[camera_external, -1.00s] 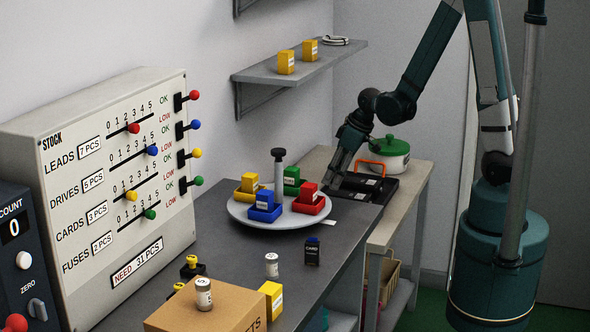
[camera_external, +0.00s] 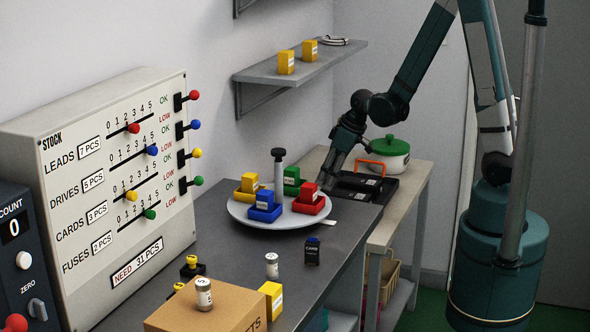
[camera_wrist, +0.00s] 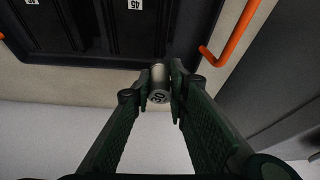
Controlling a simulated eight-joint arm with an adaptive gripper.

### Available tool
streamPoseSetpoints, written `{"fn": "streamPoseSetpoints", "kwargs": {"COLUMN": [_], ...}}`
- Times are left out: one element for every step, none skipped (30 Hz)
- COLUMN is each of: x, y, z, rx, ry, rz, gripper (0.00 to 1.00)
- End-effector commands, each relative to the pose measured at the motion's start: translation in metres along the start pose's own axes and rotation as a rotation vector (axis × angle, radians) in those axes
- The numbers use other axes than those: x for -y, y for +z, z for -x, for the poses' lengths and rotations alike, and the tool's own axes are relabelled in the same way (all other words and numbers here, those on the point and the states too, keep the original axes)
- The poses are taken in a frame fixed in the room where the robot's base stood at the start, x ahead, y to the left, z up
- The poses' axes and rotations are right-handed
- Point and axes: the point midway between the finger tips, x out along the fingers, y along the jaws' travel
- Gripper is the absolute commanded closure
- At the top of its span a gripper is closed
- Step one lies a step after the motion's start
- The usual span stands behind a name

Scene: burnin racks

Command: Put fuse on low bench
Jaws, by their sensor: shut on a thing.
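My gripper (camera_wrist: 159,88) is shut on a small grey cylinder, the fuse (camera_wrist: 158,96), in the wrist view; its round end faces the camera. In the external view my gripper (camera_external: 334,180) is over the near left part of the beige low bench (camera_external: 415,184), beside the dark tray (camera_external: 388,186). The held fuse cannot be made out there. In the wrist view the fuse appears just off the edge of the dark tray (camera_wrist: 80,58), in front of a beige surface. Whether it touches the bench is unclear.
A green-lidded pot (camera_external: 390,155) and an orange handle (camera_external: 370,164) are on the low bench. The handle also shows in the wrist view (camera_wrist: 232,38). A turntable (camera_external: 275,222) with coloured bins stands on the grey bench (camera_external: 225,245). Two similar cylinders (camera_external: 272,265) (camera_external: 204,294) stand nearer.

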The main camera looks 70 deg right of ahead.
Motion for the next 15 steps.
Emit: {"fn": "streamPoseSetpoints", "kwargs": {"x": [0.001, 0.001, 0.001, 0.001, 0.001, 0.001, 0.001, 0.001, 0.001, 0.001, 0.001, 0.001, 0.001, 0.0, 0.001], "y": [-0.008, -0.013, -0.02, -0.025, -0.031, -0.037, -0.043, -0.048, -0.055, -0.061, -0.066, -0.072, -0.078, -0.083, -0.09], "z": [-0.004, -0.007, -0.01, -0.012, -0.014, -0.017, -0.019, -0.021, -0.024, -0.026, -0.028, -0.031, -0.034, -0.036, -0.039], "rx": [0.0, 0.0, 0.0, 0.0, 0.0, 0.0, 0.0, 0.0, 0.0, 0.0, 0.0, 0.0, 0.0, 0.0, 0.0], "ry": [-0.001, -0.001, -0.001, -0.001, -0.001, -0.001, -0.001, -0.001, -0.001, -0.001, -0.001, -0.001, -0.001, -0.001, -0.001], "rz": [0.002, 0.002, 0.001, 0.001, 0.001, 0.001, 0.001, 0.001, 0.001, 0.001, 0.001, 0.001, 0.001, 0.001, 0.001], "gripper": [0.97, 0.97, 0.97, 0.97, 0.97, 0.97, 0.97, 0.97, 0.97, 0.97, 0.97, 0.97, 0.97, 0.97, 0.97]}}
